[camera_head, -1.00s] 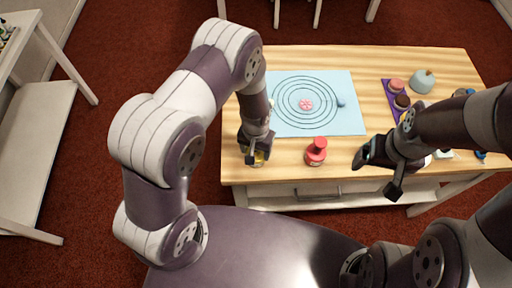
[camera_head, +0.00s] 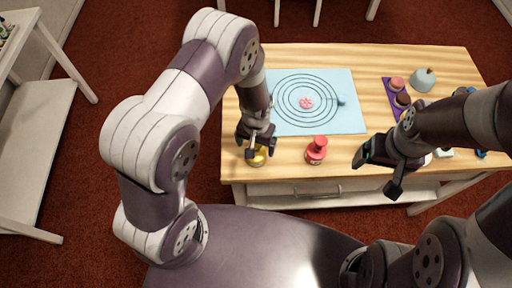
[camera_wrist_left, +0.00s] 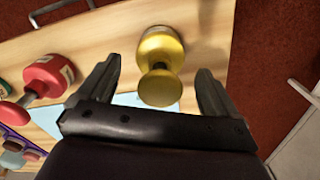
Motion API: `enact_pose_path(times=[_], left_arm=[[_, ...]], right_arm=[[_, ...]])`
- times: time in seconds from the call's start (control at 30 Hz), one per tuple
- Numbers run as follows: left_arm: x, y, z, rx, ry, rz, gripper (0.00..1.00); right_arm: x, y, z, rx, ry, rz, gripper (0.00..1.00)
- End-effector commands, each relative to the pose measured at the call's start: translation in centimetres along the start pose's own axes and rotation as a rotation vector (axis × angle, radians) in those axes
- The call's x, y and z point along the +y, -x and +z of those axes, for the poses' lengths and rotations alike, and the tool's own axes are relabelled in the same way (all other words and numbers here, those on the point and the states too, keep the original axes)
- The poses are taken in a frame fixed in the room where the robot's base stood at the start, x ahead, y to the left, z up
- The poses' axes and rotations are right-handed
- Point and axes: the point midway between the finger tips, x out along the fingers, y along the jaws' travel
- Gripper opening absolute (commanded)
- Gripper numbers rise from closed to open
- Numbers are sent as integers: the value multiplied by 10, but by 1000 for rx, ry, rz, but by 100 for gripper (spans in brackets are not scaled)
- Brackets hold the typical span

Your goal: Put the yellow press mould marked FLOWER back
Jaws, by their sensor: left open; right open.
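The yellow press mould (camera_head: 257,158) stands on the wooden table near its front left edge. In the left wrist view the yellow mould (camera_wrist_left: 160,62) shows its round base and knob between the two fingers, with a gap on each side; no marking on it is readable. My left gripper (camera_head: 258,150) is open just above and around the mould; in the wrist view its fingers (camera_wrist_left: 155,88) are apart. My right gripper (camera_head: 378,172) is open and empty over the table's front edge, right of a red press mould (camera_head: 316,151), also in the wrist view (camera_wrist_left: 45,75).
A light blue mat (camera_head: 355,118) with ring lines lies behind, with a pink piece (camera_head: 306,103) at its centre. A purple tray (camera_head: 387,85) with round pieces and a pale blue dome (camera_head: 422,81) are at the right. Bare wood lies between the yellow and red moulds.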

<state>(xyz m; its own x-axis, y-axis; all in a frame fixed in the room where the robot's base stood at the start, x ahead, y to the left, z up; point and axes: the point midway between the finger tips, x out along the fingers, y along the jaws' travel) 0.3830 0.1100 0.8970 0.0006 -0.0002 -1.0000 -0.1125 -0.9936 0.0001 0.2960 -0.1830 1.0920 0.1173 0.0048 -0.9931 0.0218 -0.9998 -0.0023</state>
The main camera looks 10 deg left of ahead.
Motion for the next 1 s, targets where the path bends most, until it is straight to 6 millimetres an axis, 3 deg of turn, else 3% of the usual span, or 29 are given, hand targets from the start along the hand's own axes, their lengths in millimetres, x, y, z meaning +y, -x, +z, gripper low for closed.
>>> enact_pose_path(times=[0.2,0.47,0.6,0.7,0.83,1.0], left_arm=[[0,57,-1,5,0,1,93],[-6,102,4,11,8,1,93],[-38,151,37,63,52,4,93],[-55,174,68,98,76,1,93],[-63,183,92,118,91,-3,93],[-63,184,95,118,91,-3,93]], right_arm=[[0,-10,1,0,0,0,90],[0,-12,1,0,0,0,90],[0,-12,1,0,0,0,90],[0,-12,1,0,0,0,90],[0,-12,2,0,0,0,90],[0,-12,1,0,0,0,90]])
